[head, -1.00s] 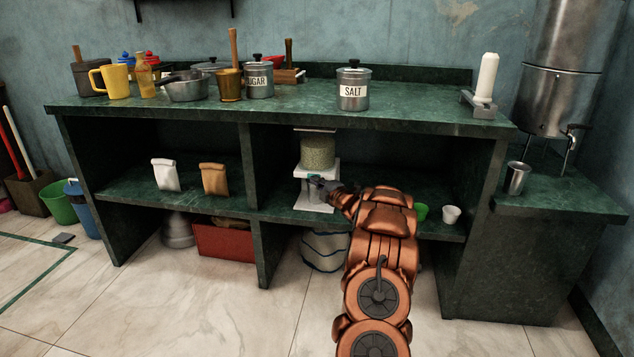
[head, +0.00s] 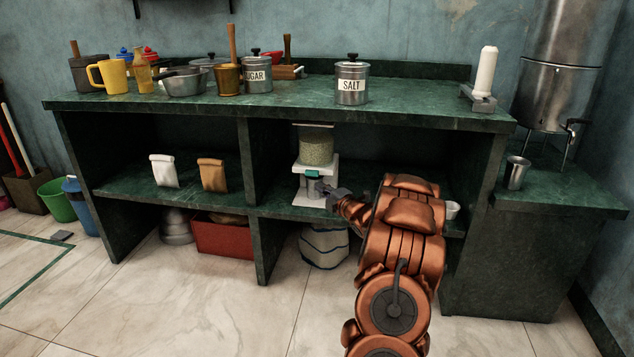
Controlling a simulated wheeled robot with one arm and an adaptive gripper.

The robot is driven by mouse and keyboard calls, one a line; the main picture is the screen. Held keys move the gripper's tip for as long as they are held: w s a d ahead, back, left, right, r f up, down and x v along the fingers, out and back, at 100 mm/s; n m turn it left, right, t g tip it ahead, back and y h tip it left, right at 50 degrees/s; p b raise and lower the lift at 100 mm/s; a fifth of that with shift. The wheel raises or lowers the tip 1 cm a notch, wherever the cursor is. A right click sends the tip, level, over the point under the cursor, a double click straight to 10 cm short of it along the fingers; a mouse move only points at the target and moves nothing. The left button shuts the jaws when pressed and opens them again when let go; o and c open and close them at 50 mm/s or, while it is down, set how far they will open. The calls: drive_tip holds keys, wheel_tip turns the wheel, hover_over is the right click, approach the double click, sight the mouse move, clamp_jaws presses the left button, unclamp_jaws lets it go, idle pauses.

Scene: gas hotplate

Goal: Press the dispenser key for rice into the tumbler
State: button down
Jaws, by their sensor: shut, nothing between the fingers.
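The rice dispenser (head: 315,151) stands on the middle shelf, white with a clear hopper of pale grain. Its teal key (head: 313,173) shows on the front, below the hopper. A grey metal tumbler (head: 315,188) appears to stand upright in the bay under the key, on the dispenser's white base. My gripper (head: 333,193) is shut and empty. It is just right of the tumbler, a little below the key and apart from the key. Whether its fingertips touch the tumbler or the dispenser's side, I cannot tell.
The shelf's divider (head: 246,165) rises left of the dispenser, and the countertop (head: 410,105) overhangs it. A white cup (head: 452,210) is partly hidden behind my arm. White (head: 164,171) and brown (head: 212,175) bags stand left. A metal cup (head: 516,173) is on the right counter.

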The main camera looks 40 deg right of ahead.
drive_tip(key=shift+s+a+p, duration=0.25)
drive_tip(key=shift+s, duration=1)
drive_tip(key=shift+s+a+p, duration=0.2)
drive_tip(key=shift+s+p, duration=0.05)
drive_tip(key=shift+s, duration=0.95)
drive_tip(key=w+a+r+m+g+h+p, duration=0.1)
drive_tip(key=w+a+r+m+g+p, duration=0.1)
drive_tip(key=a+r+p, duration=0.3)
drive_tip(key=w+a+r+m+g+p, duration=0.2)
drive_tip(key=a+r+g+p, duration=0.1)
drive_tip(key=r+p, duration=0.4)
drive_tip(key=s+a+r+m+g+p, duration=0.45)
drive_tip(key=a+r+p, duration=0.35)
drive_tip(key=a+r, duration=0.3)
drive_tip(key=s+a+r+m+g+y+p, duration=0.1)
drive_tip(key=s+a+r+m+g+p, duration=0.1)
drive_tip(key=s+a+r+p, duration=0.5)
drive_tip(key=s+a+r+m+g+y+p, duration=0.1)
drive_tip(key=s+a+r+m+g+p, duration=0.2)
drive_tip(key=s+a, duration=1)
drive_tip(key=s+a+r+m+g+y+p, duration=0.2)
drive_tip(key=s+a+r+g+p, duration=0.3)
drive_tip(key=s+a+r+p, duration=0.5)
drive_tip(key=s, duration=0.7)
drive_tip(key=shift+s+r+p, duration=0.3)
drive_tip(key=shift+s+p, duration=0.05)
drive_tip(key=shift+d+m, duration=0.1)
drive_tip(key=shift+m, duration=0.15)
